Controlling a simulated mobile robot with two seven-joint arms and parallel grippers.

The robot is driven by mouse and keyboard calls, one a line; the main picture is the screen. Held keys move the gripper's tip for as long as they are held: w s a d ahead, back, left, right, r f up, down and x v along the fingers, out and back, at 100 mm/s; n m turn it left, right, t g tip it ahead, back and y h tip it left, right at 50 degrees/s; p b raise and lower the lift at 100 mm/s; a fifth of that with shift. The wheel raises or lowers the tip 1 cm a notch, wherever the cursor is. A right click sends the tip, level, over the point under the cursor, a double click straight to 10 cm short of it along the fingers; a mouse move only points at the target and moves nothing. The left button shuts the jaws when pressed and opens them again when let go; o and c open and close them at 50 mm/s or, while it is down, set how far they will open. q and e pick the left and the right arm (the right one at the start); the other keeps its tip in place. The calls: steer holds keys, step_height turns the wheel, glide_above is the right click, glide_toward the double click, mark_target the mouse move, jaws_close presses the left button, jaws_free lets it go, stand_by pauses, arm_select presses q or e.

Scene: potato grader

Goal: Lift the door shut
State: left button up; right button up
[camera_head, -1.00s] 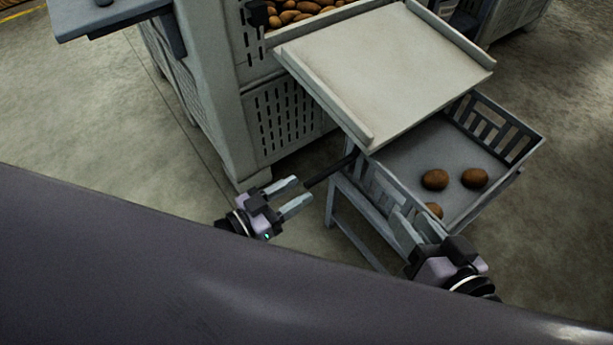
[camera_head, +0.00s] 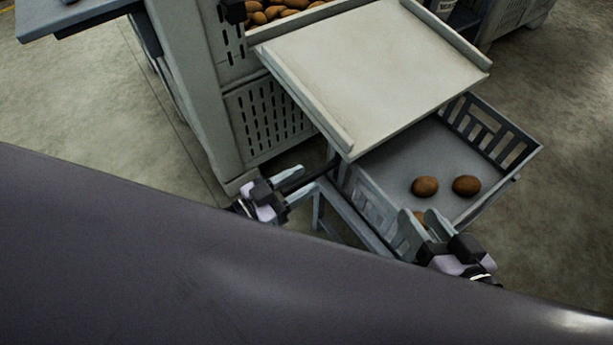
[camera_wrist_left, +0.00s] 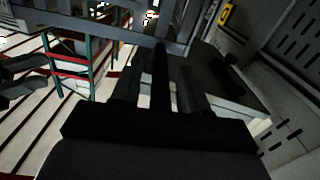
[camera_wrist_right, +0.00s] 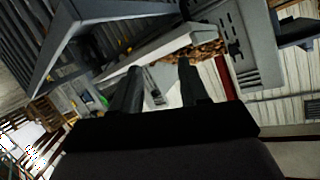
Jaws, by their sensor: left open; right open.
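The door is most likely the pale panel (camera_head: 375,75) with raised side rims, hanging out and sloping down from the potato bin's front in the head view. A dark bar (camera_head: 322,172) sticks out below its lower left corner. My left gripper (camera_head: 298,181) is open with its fingers around the end of this bar; in the left wrist view the bar (camera_wrist_left: 160,78) lies between the two fingers. Contact cannot be told. My right gripper (camera_head: 420,222) is open at the near side of the grey crate (camera_head: 375,207), below the panel.
The crate rests on a grey stand (camera_head: 345,210). The slotted bin (camera_head: 268,115) holds potatoes behind the panel. A blue-grey table (camera_head: 75,14) is at the upper left. Floor is clear at left and right.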

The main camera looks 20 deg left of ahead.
arm_select(q)
jaws_close()
steer(key=shift+r, duration=0.1)
